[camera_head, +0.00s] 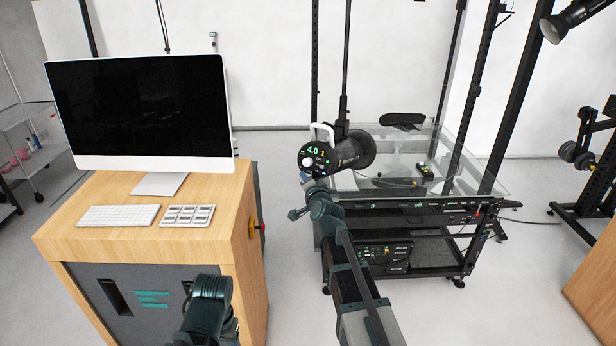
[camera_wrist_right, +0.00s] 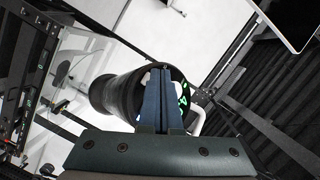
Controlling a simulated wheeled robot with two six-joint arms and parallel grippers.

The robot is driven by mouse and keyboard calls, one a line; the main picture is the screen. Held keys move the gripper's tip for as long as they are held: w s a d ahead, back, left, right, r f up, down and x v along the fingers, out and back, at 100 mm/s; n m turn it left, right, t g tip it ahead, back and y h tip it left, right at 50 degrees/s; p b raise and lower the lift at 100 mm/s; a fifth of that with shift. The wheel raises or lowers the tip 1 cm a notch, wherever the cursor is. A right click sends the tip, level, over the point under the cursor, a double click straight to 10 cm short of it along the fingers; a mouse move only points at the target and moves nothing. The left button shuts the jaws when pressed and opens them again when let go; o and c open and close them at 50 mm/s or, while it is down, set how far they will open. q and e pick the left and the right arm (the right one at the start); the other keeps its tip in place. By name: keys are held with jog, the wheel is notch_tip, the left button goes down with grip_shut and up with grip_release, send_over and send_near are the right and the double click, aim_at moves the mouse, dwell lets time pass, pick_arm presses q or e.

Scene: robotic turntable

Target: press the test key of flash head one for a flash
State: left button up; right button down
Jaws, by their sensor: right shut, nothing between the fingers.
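The flash head (camera_head: 356,152) is a black cylinder with a white handle, hung on a dark pole. Its round rear panel (camera_head: 314,157) faces me, with a green "4.0" readout, a pale round knob and small coloured marks. I cannot tell which mark is the test key. My right gripper (camera_head: 305,178) is shut and empty at the lower edge of the panel. In the right wrist view its blue fingers (camera_wrist_right: 161,72) overlap the flash head (camera_wrist_right: 128,92) and hide part of the panel; I cannot tell whether they touch it. My left gripper is out of view.
A glass-topped turntable rig (camera_head: 470,180) stands behind and right of my right arm. A wooden desk (camera_head: 110,240) with a monitor (camera_head: 140,105), keyboard (camera_head: 118,216) and keypad (camera_head: 187,216) stands at left. Another lamp (camera_head: 570,20) hangs at upper right.

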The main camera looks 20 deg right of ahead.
jog(key=shift+w+d+f, duration=0.15)
jog(key=shift+w+d, duration=0.1)
jog(key=shift+d, duration=0.05)
jog(key=shift+w+d+f, duration=0.1)
jog(key=shift+w+d, duration=0.1)
jog(key=shift+d, duration=0.05)
dwell(0.8)
jog(key=shift+a, duration=0.1)
jog(key=shift+s+a+r, duration=0.25)
jog(key=shift+s+a, duration=0.25)
dwell(0.4)
jog(key=s+a, duration=0.1)
jog(key=s+a+r+p, duration=0.1)
jog(key=s+a, duration=0.1)
jog(key=shift+a+r+p, duration=0.3)
jog(key=shift+p, duration=0.05)
dwell(0.7)
